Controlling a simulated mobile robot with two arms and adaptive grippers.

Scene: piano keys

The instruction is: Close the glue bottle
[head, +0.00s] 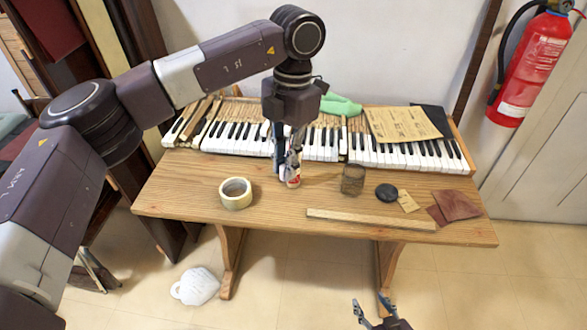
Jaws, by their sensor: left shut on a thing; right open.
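The glue bottle (293,181), small and white with red on it, is at the front edge of the keyboard on the wooden table. My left gripper (289,163) reaches down from above and is shut on it. The fingers hide most of the bottle, so I cannot tell whether it rests on the table or whether its cap is on. A round black disc (386,192), perhaps a lid, lies flat to the right on the table. My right gripper (374,308) is open and empty, low in front of the table.
The table (270,218) holds piano keys (235,138), a tape roll (235,193), a brownish jar (352,179), a wooden strip (370,219), a tag (408,201), brown leathery pieces (457,205), papers (402,124) and a green cloth (340,105). A white mug-like object (196,287) lies on the floor.

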